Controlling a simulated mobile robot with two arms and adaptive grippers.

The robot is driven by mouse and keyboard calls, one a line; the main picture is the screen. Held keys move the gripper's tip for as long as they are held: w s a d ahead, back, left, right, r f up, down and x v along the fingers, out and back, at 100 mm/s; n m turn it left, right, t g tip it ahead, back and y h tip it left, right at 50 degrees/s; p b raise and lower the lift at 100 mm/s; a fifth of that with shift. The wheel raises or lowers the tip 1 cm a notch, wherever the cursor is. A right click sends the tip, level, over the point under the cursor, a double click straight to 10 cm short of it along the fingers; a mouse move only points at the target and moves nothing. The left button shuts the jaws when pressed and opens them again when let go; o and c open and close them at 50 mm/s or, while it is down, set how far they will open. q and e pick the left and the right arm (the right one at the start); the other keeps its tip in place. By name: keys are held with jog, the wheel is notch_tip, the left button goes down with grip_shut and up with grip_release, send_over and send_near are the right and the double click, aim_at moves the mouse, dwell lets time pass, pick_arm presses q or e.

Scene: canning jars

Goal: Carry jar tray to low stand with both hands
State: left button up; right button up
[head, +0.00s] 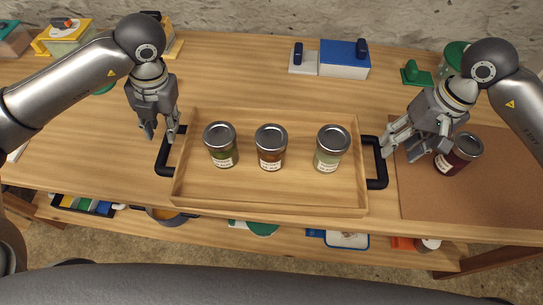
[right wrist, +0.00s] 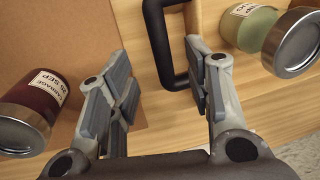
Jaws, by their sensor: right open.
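The wooden jar tray (head: 270,194) lies on the table with three lidded jars upright in it: a green one (head: 222,157), an orange-brown one (head: 269,160) and a pale green one (head: 327,160). My left gripper (head: 160,137) is open above the black left handle (head: 162,163). My right gripper (head: 402,148) is open beside the black right handle (head: 379,180). In the right wrist view that handle (right wrist: 158,45) lies beyond the fingertips (right wrist: 160,85), and neither finger is closed on it. I cannot make out a low stand.
A dark red cabbage jar (head: 458,155) stands on a brown mat (head: 480,205) close to my right gripper. A blue-and-white box (head: 342,58) and a green item (head: 417,75) lie at the back. A lower shelf (head: 300,238) holds several things.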

aim_at(165, 143)
pick_arm(q)
jog(key=f, duration=0.2)
jog(key=a+f, duration=0.1)
jog(key=f, duration=0.5)
jog(key=shift+a+f, duration=0.15)
jog(key=shift+a, duration=0.25)
pick_arm(e)
jog(key=f, duration=0.2)
jog(key=a+f, duration=0.1)
jog(key=f, duration=0.5)
jog(key=shift+a+f, duration=0.15)
jog(key=shift+a, duration=0.2)
pick_arm(q)
jog(key=shift+s, duration=0.1)
jog(key=shift+c, duration=0.2)
pick_arm(e)
jog(key=shift+s, duration=0.1)
jog(key=shift+c, duration=0.2)
pick_arm(q)
grip_shut()
pick_arm(e)
jog(key=c, duration=0.7)
grip_shut()
